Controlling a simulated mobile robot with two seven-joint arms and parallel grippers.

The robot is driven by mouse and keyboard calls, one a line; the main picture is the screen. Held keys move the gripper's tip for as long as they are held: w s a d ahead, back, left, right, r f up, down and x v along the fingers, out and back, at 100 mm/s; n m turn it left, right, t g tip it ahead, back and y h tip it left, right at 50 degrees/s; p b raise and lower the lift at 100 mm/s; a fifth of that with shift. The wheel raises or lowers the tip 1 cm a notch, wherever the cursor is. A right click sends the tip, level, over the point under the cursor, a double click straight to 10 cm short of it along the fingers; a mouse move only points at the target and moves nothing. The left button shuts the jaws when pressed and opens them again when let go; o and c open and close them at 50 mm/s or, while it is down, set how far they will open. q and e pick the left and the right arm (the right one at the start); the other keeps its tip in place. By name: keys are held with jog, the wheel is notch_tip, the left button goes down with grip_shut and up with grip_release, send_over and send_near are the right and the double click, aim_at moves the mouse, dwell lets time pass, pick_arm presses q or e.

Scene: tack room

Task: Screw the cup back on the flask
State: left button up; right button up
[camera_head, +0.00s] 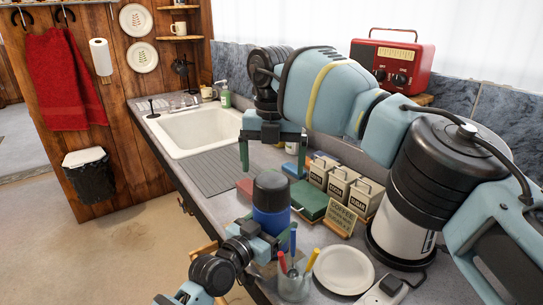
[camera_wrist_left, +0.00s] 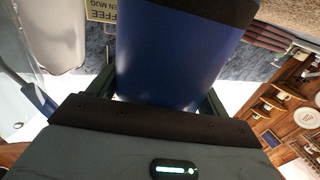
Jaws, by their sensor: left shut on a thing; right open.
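The flask (camera_head: 271,221) has a blue body and stands upright near the front edge of the counter. The dark cup (camera_head: 271,187) sits on its top; whether it is fully seated, I cannot tell. My left gripper (camera_head: 268,238) is shut on the blue body from the front, low down. In the left wrist view the blue flask (camera_wrist_left: 175,65) fills the space between the fingers, with the dark cup (camera_wrist_left: 205,10) at the upper edge. My right gripper (camera_head: 272,155) is open and empty, above the cup, fingers pointing down.
A coffee sign (camera_head: 340,219), canisters (camera_head: 341,184) and a large urn (camera_head: 405,226) stand behind. The sink (camera_head: 205,131) and drainboard (camera_head: 216,171) lie beyond.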

aim_at(271, 180)
jog(key=n, duration=0.6)
jog(key=shift+r, duration=0.15)
jog(key=n, duration=0.4)
jog(key=shift+r+n, duration=0.15)
jog(key=shift+n, duration=0.15)
jog(key=n, duration=0.6)
jog(key=shift+a+r, duration=0.1)
jog(key=n, duration=0.5)
jog(key=shift+r+n, duration=0.15)
jog(key=shift+n, duration=0.15)
jog(key=shift+f, duration=4.05)
